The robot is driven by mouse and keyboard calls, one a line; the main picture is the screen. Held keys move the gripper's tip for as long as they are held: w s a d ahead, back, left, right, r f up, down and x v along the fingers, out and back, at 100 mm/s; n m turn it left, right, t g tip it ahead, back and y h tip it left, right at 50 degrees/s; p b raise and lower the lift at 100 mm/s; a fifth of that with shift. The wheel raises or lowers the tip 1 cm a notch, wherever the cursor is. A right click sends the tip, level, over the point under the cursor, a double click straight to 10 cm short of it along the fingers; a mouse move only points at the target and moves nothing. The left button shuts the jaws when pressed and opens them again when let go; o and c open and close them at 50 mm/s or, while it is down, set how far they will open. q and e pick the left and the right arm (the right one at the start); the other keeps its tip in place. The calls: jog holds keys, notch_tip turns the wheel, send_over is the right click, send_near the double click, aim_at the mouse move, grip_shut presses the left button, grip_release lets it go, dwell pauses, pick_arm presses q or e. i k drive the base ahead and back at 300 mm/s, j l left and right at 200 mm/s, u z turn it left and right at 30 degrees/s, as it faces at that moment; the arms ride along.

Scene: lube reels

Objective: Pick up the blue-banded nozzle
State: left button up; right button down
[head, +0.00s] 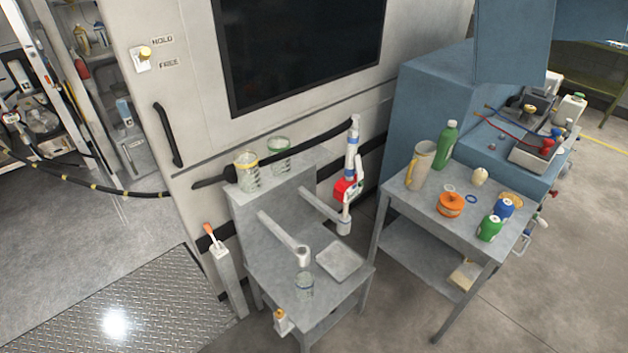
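A white nozzle with blue bands and a red middle part (350,165) stands nearly upright at the right side of a grey metal stand (262,262). Its lower end meets the tip of a grey arm-like spout (322,208) on the stand; I cannot tell whether it is hooked or resting there. A second grey spout (282,235) beside it carries no nozzle and ends above a clear glass (304,285). Neither of my grippers shows in the head view.
Two glass jars, one yellow-banded (246,168) and one green-banded (280,158), stand on the stand's top. A grey table (400,200) at right holds a jug (420,165), bottles and an orange reel (450,204). A yellow-banded black hose (95,187) hangs at left. Tread plate (110,300) covers the left floor.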

aim_at(349, 181)
jog(key=i+l+u, duration=0.1)
jog(key=l+u, duration=1.05)
jog(key=k+l, duration=0.05)
jog(key=l, duration=0.05)
